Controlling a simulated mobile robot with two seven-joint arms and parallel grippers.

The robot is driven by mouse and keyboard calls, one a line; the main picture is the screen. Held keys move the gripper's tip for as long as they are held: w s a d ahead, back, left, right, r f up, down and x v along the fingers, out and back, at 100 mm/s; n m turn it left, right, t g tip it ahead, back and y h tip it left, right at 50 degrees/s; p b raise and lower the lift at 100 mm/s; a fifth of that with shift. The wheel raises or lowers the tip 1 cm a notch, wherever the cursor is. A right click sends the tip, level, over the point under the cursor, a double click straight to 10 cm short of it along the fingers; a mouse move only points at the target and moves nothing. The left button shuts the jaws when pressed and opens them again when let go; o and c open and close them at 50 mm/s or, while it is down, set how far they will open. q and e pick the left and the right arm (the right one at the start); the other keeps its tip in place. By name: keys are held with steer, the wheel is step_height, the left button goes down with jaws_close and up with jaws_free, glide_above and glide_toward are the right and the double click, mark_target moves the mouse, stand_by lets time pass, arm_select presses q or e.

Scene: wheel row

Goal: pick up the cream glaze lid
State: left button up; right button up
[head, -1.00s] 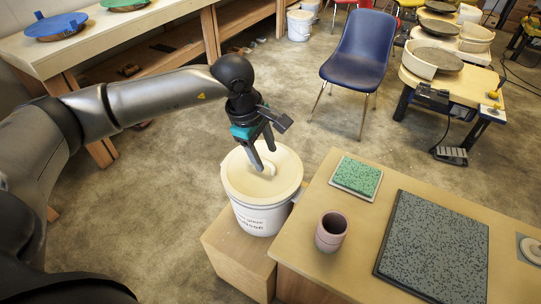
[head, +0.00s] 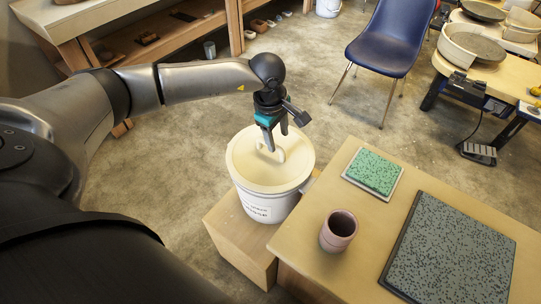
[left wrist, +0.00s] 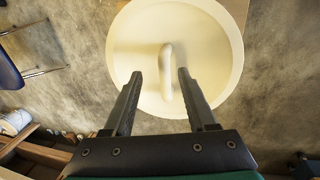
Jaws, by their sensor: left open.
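The cream glaze lid (head: 250,168) sits on a white labelled bucket (head: 266,205) in the head view. A raised loop handle (head: 279,156) stands on the lid. My left gripper (head: 277,138) is open above the lid, pointing down, its fingertips close to the handle. In the left wrist view the lid (left wrist: 215,35) fills the top middle, and the handle (left wrist: 166,75) lies between the two open fingers (left wrist: 160,75). I cannot tell whether the fingers touch it. My right gripper is not in view.
The bucket stands on a wooden box (head: 236,243). Right of it a table (head: 330,185) holds a pink cup (head: 338,231), a green speckled tile (head: 373,172) and a large grey speckled slab (head: 455,250). A blue chair (head: 388,40) stands behind on open floor.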

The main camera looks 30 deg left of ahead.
arm_select(q)
steer(key=shift+w+a+f+b, duration=0.1)
steer(key=shift+f+b, duration=0.15)
steer(key=shift+f, duration=0.45)
steer(key=shift+s+a+f+b, duration=0.15)
steer(key=shift+f+b, duration=0.15)
steer(key=shift+f, duration=0.35)
steer(key=shift+w+a+f+b, duration=0.15)
steer(key=shift+f+b, duration=0.1)
steer(key=shift+f, duration=0.45)
steer(key=shift+w+f, duration=0.2)
steer(key=shift+f, duration=0.5)
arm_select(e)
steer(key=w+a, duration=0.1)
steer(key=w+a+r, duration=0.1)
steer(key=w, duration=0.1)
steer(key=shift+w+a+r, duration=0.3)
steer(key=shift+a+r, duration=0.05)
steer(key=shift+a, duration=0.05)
arm_select(q)
jaws_close()
